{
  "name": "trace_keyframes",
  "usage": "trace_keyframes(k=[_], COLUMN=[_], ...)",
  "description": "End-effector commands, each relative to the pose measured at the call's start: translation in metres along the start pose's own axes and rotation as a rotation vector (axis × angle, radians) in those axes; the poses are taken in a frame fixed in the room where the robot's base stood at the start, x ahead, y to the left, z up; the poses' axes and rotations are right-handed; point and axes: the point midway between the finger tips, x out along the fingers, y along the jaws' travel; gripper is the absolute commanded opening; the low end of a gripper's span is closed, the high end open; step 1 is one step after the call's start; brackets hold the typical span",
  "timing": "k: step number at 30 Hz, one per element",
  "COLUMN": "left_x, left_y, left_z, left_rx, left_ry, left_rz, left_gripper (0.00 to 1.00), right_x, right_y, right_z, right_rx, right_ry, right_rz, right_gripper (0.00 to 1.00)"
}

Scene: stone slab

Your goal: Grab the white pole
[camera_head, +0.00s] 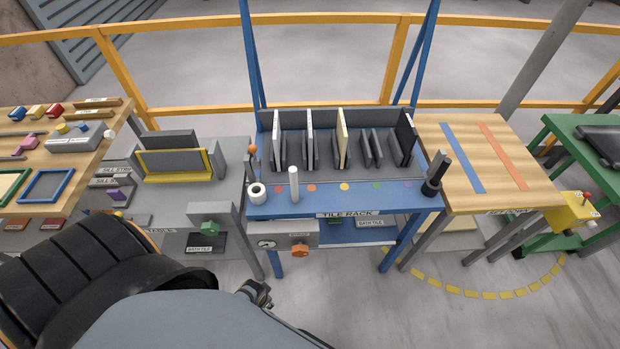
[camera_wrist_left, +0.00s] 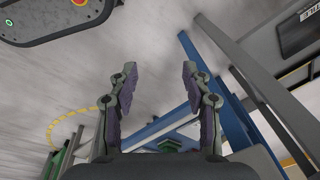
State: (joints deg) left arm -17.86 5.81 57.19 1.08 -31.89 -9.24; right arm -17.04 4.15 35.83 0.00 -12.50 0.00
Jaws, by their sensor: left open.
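The white pole (camera_head: 294,184) stands upright near the front edge of the blue tile rack table (camera_head: 300,205), just right of a white roll (camera_head: 256,193). My left gripper (camera_head: 258,292) is low in the head view, below and in front of the table, apart from the pole. In the left wrist view my left gripper (camera_wrist_left: 159,70) has its two fingers spread with nothing between them. I cannot make out the white pole in that view. My right gripper is not in view.
Several upright tiles (camera_head: 342,138) stand in the rack behind the pole. A dark cylinder (camera_head: 434,178) stands at the table's front right. A wooden table (camera_head: 490,170) adjoins on the right, and a grey bench (camera_head: 180,200) on the left. A blue leg (camera_wrist_left: 215,95) shows beyond my fingers.

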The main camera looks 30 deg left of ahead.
Motion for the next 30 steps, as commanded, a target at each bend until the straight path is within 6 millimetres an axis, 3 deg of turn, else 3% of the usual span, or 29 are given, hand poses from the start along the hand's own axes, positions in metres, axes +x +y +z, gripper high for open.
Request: trace_keyframes(k=[1,3,8,12,20,30], left_x=[-0.029,-0.066,-0.150,-0.223,-0.280,-0.360], left_y=[-0.010,-0.019,-0.031,-0.042,-0.067,-0.116], left_z=[-0.041,-0.083,-0.147,-0.192,-0.246,-0.316], left_rx=[0.049,0.123,0.278,0.532,1.195,2.269], left_ry=[0.027,0.039,0.062,0.069,0.032,0.043], left_rz=[-0.006,-0.009,-0.014,-0.020,0.007,0.117], left_gripper=[0.49,0.49,0.49,0.49,0.49,0.49], right_x=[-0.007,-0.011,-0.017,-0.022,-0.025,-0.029], right_y=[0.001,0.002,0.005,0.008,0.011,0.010], right_z=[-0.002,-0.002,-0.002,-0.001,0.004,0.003], right_rx=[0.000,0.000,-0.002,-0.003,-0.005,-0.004], right_ry=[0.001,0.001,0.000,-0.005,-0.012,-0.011], right_rz=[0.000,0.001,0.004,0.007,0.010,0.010], right_gripper=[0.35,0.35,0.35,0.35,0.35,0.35])
